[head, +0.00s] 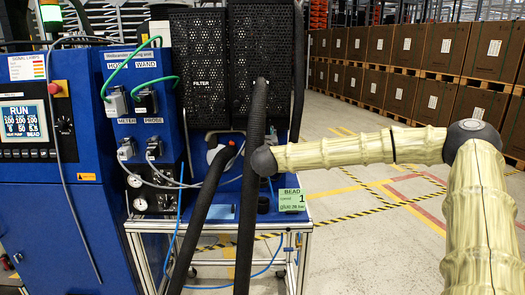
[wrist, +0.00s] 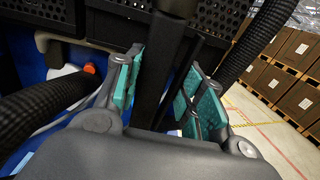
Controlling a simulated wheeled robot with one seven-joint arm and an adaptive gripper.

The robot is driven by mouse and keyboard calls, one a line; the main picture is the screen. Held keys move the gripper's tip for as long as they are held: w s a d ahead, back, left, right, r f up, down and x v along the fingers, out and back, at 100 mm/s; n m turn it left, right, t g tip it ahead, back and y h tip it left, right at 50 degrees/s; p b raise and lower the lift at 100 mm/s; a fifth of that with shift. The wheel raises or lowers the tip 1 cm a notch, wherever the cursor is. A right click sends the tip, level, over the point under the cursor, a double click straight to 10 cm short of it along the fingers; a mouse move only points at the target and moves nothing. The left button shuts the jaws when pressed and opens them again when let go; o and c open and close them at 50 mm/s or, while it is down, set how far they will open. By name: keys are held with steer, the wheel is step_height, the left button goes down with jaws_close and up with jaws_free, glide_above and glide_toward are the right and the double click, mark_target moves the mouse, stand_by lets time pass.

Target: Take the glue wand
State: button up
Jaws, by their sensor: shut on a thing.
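In the wrist view my gripper (wrist: 160,88) has its two fingers with teal pads on either side of a dark upright bar, the glue wand (wrist: 158,72). The fingers are shut on it. Its upper end widens into a dark cylinder at the top of the picture, and its lower part is hidden behind the gripper body. In the head view my arm reaches in from the right to the front of the blue machine. There the gripper and the wand cannot be made out behind the wrist and the dark hoses.
The blue machine (head: 60,210) has a control screen (head: 24,121), cables and a black perforated filter panel (head: 199,62). A thick ribbed hose (head: 246,225) hangs beside my wrist. A green bead sign (head: 292,200) sits low on the frame. Marked floor (head: 370,235) lies open to the right.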

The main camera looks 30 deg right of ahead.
steer(key=shift+r, duration=0.5)
steer(key=shift+s, duration=0.1)
